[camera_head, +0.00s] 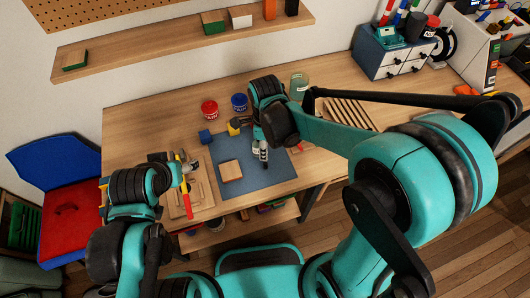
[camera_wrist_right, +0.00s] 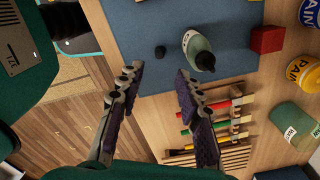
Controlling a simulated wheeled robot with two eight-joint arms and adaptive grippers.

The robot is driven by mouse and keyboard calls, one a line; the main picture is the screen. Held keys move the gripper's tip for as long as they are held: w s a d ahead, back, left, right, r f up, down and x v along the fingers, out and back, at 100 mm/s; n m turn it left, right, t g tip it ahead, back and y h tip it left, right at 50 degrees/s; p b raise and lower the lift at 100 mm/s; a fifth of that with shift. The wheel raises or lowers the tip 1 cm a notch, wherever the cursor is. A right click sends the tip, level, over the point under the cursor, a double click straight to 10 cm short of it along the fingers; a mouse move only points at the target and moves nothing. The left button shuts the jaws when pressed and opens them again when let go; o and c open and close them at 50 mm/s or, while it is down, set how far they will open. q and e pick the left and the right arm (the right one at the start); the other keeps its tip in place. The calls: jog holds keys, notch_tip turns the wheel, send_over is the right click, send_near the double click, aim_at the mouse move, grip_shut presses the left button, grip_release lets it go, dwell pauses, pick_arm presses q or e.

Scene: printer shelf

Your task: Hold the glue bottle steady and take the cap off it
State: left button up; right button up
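The glue bottle (camera_wrist_right: 196,46) is pale green and white with a dark top (camera_wrist_right: 205,61), and is on the blue mat (camera_wrist_right: 228,75) in the right wrist view. A small dark cylinder (camera_wrist_right: 160,51) is on the mat beside it. My right gripper (camera_wrist_right: 160,76) is open and empty, with its fingertips short of the bottle and apart from it. In the head view my right gripper (camera_head: 263,153) hangs over the mat, and the bottle is hard to make out there. My left gripper (camera_head: 180,170) is near the mat's left side, its fingers unclear.
A wooden block (camera_head: 230,171) lies on the mat, and a blue cube (camera_head: 205,136) is near its back left. Red (camera_head: 209,108) and blue (camera_head: 239,102) paint cans stand behind. A red block (camera_wrist_right: 266,39) and a slatted rack (camera_wrist_right: 210,153) with brushes are near the bottle.

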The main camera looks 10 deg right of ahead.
jog(key=s+d+r+n+t, duration=0.35)
jog(key=d+r+n, duration=0.25)
jog(key=r+n, duration=0.35)
jog(key=s+d+r+n+t, duration=0.1)
jog(key=s+d+n+t, duration=0.35)
jog(key=n, duration=0.65)
jog(key=shift+n+g, duration=0.35)
jog(key=shift+g, duration=0.05)
jog(key=f+b, duration=0.2)
jog(key=d+f+b, duration=0.1)
jog(key=f+b, duration=0.1)
jog(key=shift+s+f, duration=0.15)
jog(key=shift+f, duration=0.1)
